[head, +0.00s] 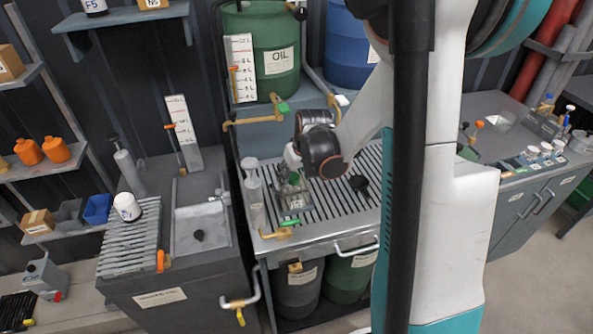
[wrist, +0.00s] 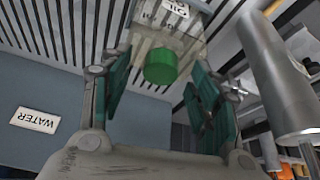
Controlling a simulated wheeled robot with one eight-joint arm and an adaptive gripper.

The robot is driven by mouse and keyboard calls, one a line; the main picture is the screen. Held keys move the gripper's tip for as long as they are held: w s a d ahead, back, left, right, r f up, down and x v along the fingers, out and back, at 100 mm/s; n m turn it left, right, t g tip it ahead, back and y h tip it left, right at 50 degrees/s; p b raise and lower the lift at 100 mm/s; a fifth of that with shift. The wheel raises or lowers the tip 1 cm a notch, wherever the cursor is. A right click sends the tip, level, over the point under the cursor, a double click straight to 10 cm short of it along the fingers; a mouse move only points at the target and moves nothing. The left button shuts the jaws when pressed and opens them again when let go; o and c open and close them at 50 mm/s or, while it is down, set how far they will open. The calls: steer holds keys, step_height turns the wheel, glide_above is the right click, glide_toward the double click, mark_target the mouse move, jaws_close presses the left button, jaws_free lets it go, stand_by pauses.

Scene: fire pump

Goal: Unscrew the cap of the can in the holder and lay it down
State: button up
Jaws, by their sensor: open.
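The can (wrist: 185,42) is pale and see-through with a white label. It stands on the slatted bench top, and its holder cannot be clearly told apart from it. The green cap (wrist: 161,67) sits on the can's top and faces the wrist camera. In the head view the can (head: 293,201) shows below my gripper (head: 291,172), partly hidden by it. My gripper (wrist: 160,75) is open, with one finger on each side of the cap in the wrist view. Gaps show between the cap and both pads.
A grey cylinder (wrist: 275,75) stands close to my gripper's right finger in the wrist view. A pale bottle (head: 254,200) stands left of the can. A black knob (head: 358,183) lies to the right. Bare slats (head: 330,215) lie right of the can.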

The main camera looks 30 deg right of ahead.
steer(key=shift+f, duration=0.1)
steer(key=c, duration=1.1)
steer(key=n+y, duration=0.1)
steer(key=n, duration=0.1)
steer(key=shift+d+n+b, duration=0.15)
steer(key=shift+n+b, duration=0.25)
steer(key=shift+n+y, duration=0.4)
steer(key=shift+n, duration=0.5)
